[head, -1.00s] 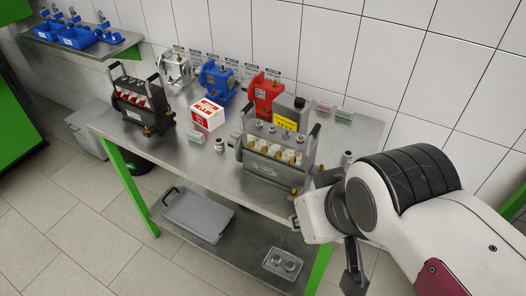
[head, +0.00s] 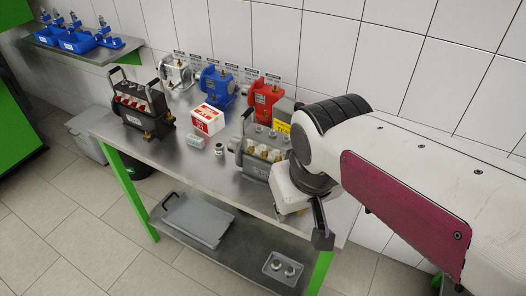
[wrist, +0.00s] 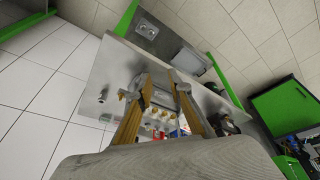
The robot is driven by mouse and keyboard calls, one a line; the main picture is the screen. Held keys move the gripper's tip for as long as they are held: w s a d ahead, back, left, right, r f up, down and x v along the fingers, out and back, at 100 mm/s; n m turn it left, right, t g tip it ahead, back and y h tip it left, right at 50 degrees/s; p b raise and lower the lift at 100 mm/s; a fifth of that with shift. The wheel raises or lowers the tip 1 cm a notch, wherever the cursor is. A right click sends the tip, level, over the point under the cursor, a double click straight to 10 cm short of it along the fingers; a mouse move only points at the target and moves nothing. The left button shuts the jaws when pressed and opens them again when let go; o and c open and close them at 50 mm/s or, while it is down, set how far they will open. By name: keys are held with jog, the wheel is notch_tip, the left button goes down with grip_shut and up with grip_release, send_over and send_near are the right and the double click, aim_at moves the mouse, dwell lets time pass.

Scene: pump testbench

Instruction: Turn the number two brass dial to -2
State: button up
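The grey pump unit (head: 255,165) stands on the steel bench in the head view, with a row of brass dials (head: 264,151) on its front. My arm hides its right end. In the wrist view the unit lies beyond my fingers, and its brass dials (wrist: 160,116) show small between them. I cannot read the dial numbers or settings. My gripper (wrist: 160,82) is open, with its two fingers apart and nothing between the tips. In the head view it is in front of the unit's right side, with one dark finger showing and apart from the dials.
A black pump unit (head: 142,108) stands at the bench's left. A red and white box (head: 207,119), a blue pump (head: 217,85) and a red pump (head: 264,98) stand behind. Floor in front is clear.

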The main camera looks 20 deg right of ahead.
jog(key=w+f+m+h, duration=0.15)
jog(key=w+m, duration=0.35)
jog(key=w, duration=1)
jog(key=m, duration=0.5)
send_near(263, 155)
jog(key=shift+s+f+t, duration=0.2)
jog(key=shift+s+t, duration=0.05)
jog(key=shift+t, duration=0.15)
jog(key=shift+f, duration=0.1)
jog(key=shift+x, duration=3.8)
jog(key=shift+d, duration=0.1)
grip_shut()
